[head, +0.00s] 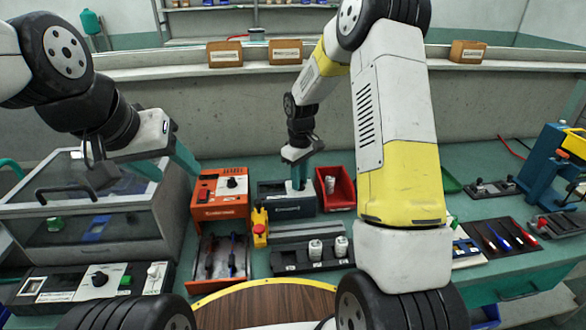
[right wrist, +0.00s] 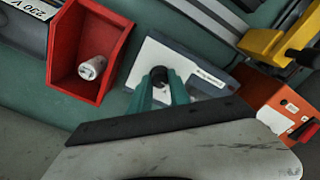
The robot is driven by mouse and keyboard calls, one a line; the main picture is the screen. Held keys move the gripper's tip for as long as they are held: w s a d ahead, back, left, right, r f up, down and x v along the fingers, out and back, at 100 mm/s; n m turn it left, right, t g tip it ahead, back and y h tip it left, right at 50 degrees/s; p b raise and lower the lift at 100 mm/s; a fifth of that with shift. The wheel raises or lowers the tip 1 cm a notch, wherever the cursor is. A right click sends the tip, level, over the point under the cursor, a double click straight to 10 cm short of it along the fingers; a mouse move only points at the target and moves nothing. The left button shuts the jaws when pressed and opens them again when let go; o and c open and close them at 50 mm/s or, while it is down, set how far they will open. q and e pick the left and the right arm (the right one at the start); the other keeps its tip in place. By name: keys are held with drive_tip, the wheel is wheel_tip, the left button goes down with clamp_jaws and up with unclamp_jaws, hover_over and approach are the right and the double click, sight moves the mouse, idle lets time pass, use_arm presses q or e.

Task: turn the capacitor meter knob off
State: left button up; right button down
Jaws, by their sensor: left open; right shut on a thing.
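The capacitor meter appears to be the dark-cased box (head: 291,204) on the bench, left of the red bin. In the right wrist view the meter (right wrist: 205,82) has a pale face with a black knob (right wrist: 159,73). My right gripper (head: 298,180) reaches down onto it from above. In the right wrist view its green fingers (right wrist: 163,92) are shut on the knob, one on each side. The fingers hide part of the knob, and its pointer cannot be read. My left gripper (head: 184,158) is open and empty, above the glass-lidded case.
A red bin (head: 340,188) with a white capacitor (right wrist: 93,67) stands beside the meter. An orange device (head: 219,194) is on its left. A yellow post with a red button (head: 260,228) and a holder with white cylinders (head: 314,255) stand in front.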

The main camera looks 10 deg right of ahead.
drive_tip(key=shift+n, duration=0.5)
drive_tip(key=c, duration=1.2)
unclamp_jaws()
drive_tip(key=shift+r, duration=0.1)
wheel_tip(320, 180, up, 8)
drive_tip(key=shift+f, duration=0.25)
drive_tip(key=shift+r, duration=0.1)
